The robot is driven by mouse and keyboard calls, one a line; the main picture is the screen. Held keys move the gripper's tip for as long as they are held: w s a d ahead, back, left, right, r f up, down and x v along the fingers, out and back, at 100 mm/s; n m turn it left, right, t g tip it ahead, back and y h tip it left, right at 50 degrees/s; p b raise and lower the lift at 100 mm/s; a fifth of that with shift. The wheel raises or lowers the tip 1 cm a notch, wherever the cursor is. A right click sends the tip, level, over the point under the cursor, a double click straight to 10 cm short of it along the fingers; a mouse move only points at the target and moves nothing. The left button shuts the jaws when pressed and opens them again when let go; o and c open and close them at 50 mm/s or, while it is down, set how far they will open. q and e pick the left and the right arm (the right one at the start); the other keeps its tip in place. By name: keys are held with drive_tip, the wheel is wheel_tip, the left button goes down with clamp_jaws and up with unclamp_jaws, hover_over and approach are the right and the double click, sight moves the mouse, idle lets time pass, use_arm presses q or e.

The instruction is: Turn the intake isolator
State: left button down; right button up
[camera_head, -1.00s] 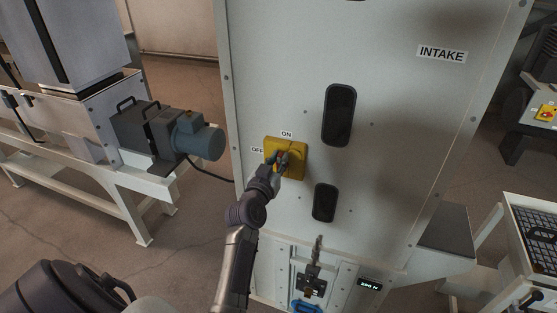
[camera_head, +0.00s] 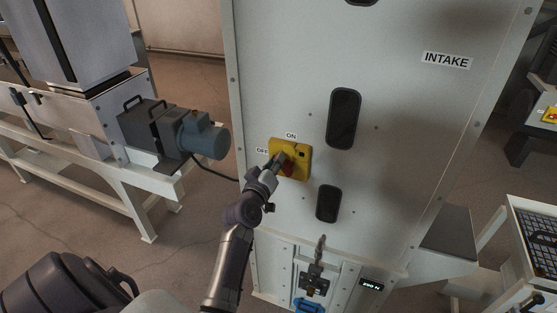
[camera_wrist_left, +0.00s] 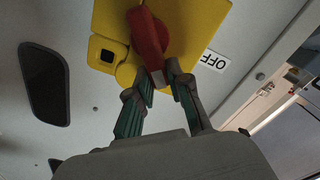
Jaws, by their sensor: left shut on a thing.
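The intake isolator is a square yellow plate (camera_head: 304,173) with a red rotary handle (camera_head: 288,170), mounted on the tall pale cabinet. ON is marked above it and OFF at its left. My left gripper (camera_head: 280,159) comes from the lower left and is shut on the handle's end. In the left wrist view, the fingers (camera_wrist_left: 164,76) close on the tip of the red handle (camera_wrist_left: 147,35), with the yellow plate (camera_wrist_left: 185,25) behind and the OFF label (camera_wrist_left: 214,61) beside it. The handle appears slanted, its gripped end toward the upper left in the head view. My right gripper is not in view.
The cabinet (camera_head: 400,120) has an INTAKE label (camera_head: 446,60) and dark oval recesses (camera_head: 344,118). A latch with a blue part (camera_head: 309,304) sits below. A motor (camera_head: 203,138) on a pale frame stands left. Open floor lies between frame and cabinet.

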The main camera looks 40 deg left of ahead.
use_arm(q)
drive_tip(key=shift+s+a+f+n, duration=0.15)
drive_tip(key=shift+f+n, duration=0.3)
drive_tip(key=shift+n, duration=1.2)
drive_tip(key=shift+w+a+f+n, duration=0.1)
drive_tip(key=shift+a+f+n, duration=0.3)
drive_tip(key=shift+n, duration=1.3)
drive_tip(key=shift+s+a+f+n, duration=0.1)
drive_tip(key=shift+f+n, duration=0.4)
drive_tip(key=shift+n, duration=1.15)
drive_tip(key=c, duration=1.1)
unclamp_jaws()
drive_tip(key=v, duration=1.2)
drive_tip(key=shift+f, duration=0.1)
drive_tip(key=shift+f, duration=0.1)
